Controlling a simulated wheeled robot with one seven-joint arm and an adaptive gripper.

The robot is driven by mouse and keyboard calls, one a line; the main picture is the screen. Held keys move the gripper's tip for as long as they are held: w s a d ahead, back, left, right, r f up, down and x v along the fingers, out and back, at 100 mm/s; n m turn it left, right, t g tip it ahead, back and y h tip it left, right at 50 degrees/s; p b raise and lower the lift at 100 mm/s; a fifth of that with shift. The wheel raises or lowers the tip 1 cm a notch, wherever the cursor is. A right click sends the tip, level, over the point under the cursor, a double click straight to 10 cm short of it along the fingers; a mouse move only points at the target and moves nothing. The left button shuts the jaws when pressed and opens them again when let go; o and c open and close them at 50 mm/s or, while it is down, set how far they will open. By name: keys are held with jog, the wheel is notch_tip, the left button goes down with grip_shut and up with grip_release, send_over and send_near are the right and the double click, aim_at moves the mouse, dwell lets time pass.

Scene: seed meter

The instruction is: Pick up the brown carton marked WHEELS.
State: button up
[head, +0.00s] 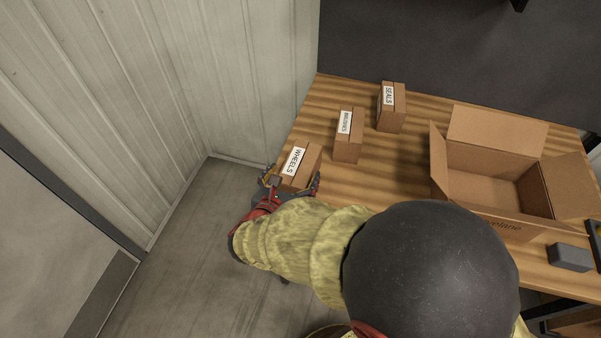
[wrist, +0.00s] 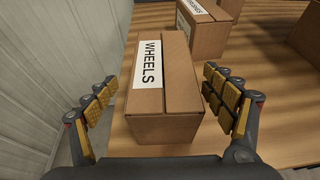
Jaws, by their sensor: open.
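The brown carton marked WHEELS (head: 301,165) sits on the left end of the wooden table in the head view. In the wrist view the WHEELS carton (wrist: 167,90) stands upright with its white label on top. My gripper (wrist: 166,95) is open, with one padded finger on each side of the carton's near part. A gap shows between each finger and the carton, so it does not appear held. In the head view my gripper (head: 290,185) is at the table's left edge, partly hiding the carton's lower near side.
Behind stand a second labelled carton (head: 348,135) and the SEALS carton (head: 391,107). A large open box (head: 486,222) and a small dark grey block (head: 570,257) are to the right on the table (head: 393,170). A ribbed wall (head: 230,70) rises close on the left.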

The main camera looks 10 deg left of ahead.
aim_at(300, 167)
jog(key=b+x, duration=0.1)
jog(key=x, duration=0.2)
jog(key=shift+w+d+f+b, duration=0.2)
jog(key=shift+d+f+b, duration=0.15)
jog(key=shift+f, duration=0.1)
jog(key=shift+w+f, duration=0.1)
jog(key=shift+w, duration=0.45)
jog(key=shift+c, duration=0.2)
jog(key=c, duration=1.5)
jog(key=shift+r, duration=0.2)
jog(key=shift+c, duration=0.3)
